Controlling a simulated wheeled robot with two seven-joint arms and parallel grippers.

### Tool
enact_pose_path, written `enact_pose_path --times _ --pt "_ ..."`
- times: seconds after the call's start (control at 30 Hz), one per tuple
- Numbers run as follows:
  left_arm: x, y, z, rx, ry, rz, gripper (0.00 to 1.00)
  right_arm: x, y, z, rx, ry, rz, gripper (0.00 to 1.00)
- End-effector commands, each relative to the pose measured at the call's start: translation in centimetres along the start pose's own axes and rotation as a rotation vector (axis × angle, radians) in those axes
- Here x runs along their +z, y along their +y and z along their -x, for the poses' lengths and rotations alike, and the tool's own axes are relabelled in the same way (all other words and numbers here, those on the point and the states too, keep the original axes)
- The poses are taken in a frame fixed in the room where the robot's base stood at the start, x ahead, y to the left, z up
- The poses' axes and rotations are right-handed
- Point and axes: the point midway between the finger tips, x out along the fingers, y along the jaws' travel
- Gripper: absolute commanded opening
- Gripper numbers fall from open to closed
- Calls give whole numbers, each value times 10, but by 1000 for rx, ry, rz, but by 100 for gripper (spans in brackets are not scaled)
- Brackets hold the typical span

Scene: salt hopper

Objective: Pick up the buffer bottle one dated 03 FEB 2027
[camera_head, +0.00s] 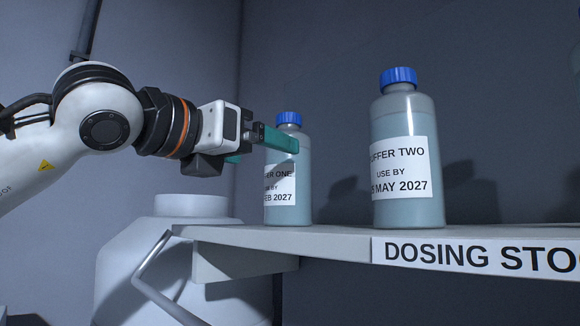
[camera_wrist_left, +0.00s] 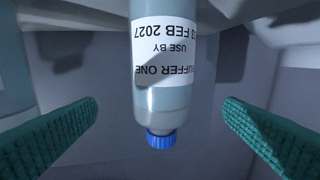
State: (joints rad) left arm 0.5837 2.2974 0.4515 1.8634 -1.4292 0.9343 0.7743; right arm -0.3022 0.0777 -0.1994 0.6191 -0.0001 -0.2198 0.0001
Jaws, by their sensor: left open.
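The buffer one bottle (camera_head: 287,208) has a blue cap and a white label and stands upright on the shelf near its left end. Its label is partly hidden in the head view; in the left wrist view the bottle (camera_wrist_left: 165,102) appears upside down, its label ending in "3 FEB 2027". My left gripper (camera_head: 268,147) is open at the bottle's upper part, one teal finger passing in front of it. In the left wrist view the fingers (camera_wrist_left: 160,130) are spread on both sides of the bottle, with gaps to it. My right gripper is out of view.
A larger-looking buffer two bottle (camera_head: 405,215), labelled MAY 2027, stands to the right on the same shelf (camera_head: 330,240). The shelf front carries a "DOSING STO..." sign (camera_head: 480,256). A white vessel (camera_head: 130,260) with a metal handle (camera_head: 150,262) stands below left. A wall is behind.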

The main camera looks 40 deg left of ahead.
Motion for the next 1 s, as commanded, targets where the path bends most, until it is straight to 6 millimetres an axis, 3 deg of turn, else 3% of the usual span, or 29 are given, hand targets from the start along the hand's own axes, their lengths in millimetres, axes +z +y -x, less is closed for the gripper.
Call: enact_pose_path --times 0.17,0.43,0.6,0.9,1.0 --pt "-1 0 -23 0 -4 -1 91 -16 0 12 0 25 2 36" --pt "-8 -2 -50 1 -6 1 91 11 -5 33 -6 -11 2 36" --pt "-6 -2 -72 0 -5 -1 91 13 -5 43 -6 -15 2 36" --pt "-4 -2 -78 1 -1 1 91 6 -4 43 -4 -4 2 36" --pt "-4 -2 -78 1 -1 1 78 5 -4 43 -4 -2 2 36"
